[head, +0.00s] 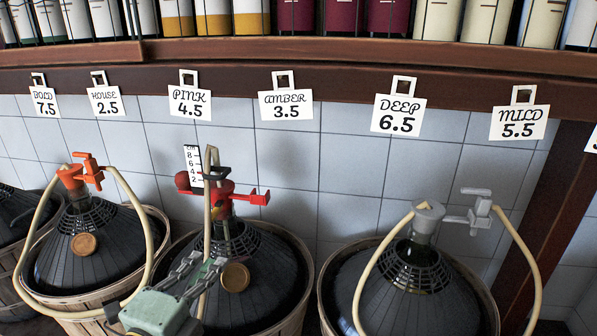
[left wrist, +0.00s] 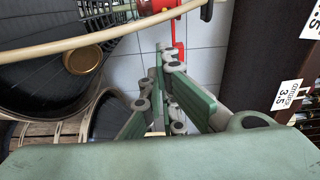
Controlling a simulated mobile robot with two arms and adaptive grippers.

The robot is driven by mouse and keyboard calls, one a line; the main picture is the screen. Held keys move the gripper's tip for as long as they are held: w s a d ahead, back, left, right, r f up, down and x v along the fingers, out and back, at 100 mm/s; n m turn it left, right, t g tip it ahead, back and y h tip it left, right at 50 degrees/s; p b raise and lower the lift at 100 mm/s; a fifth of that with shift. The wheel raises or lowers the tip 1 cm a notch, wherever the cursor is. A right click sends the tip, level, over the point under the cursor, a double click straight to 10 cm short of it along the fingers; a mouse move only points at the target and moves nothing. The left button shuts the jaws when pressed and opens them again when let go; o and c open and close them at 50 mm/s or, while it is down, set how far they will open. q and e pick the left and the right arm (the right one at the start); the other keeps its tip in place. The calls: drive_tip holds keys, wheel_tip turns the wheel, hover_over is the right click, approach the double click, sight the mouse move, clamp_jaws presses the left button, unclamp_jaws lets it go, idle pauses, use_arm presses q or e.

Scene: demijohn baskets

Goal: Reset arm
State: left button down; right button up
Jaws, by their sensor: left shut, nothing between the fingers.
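My left gripper (head: 204,264) comes in from the bottom of the head view, in front of the middle demijohn (head: 265,262). In the left wrist view its fingers (left wrist: 165,52) are closed together with nothing between them. The fingertips appear close to the red tap (left wrist: 178,40) and the pale hose (left wrist: 95,42); I cannot tell whether they touch. In the head view the red tap (head: 235,195) sits on the middle demijohn's neck. My right gripper is in neither view.
A demijohn with an orange tap (head: 88,172) stands left, one with a grey tap (head: 470,212) right, both in baskets with looping hoses. Price tags hang from the shelf edge (head: 340,82) above, under rows of bottles. A tiled wall (head: 345,165) is behind.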

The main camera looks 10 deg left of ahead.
use_arm(q)
drive_tip(key=s+a+f+n+g+y, duration=0.25)
drive_tip(key=f+n, duration=0.25)
drive_tip(key=f, duration=0.3)
drive_tip(key=s+a+f+n+g+y, duration=0.2)
drive_tip(key=s+f+n+g, duration=0.2)
drive_tip(key=f+n, duration=0.3)
drive_tip(key=s+d+f+n+g+h, duration=0.1)
drive_tip(key=s+d+f+n+g, duration=0.25)
drive_tip(key=s+f, duration=0.4)
drive_tip(key=s+d+f+n+g+h, duration=0.2)
drive_tip(key=s+d+f+g, duration=0.3)
drive_tip(key=s, duration=0.3)
drive_tip(key=s+a+f+x, duration=0.1)
drive_tip(key=s+x, duration=0.2)
drive_tip(key=x, duration=0.9)
drive_tip(key=s+x, duration=0.2)
drive_tip(key=x, duration=1)
drive_tip(key=s+a+f, duration=0.2)
drive_tip(key=s+f, duration=0.7)
drive_tip(key=s+a+f+g, duration=0.1)
drive_tip(key=s+f, duration=0.8)
drive_tip(key=shift+s+a+f+m+g+y, duration=0.2)
drive_tip(key=shift+a+f+m+g+y, duration=0.1)
drive_tip(key=shift+a+f+m+y, duration=0.1)
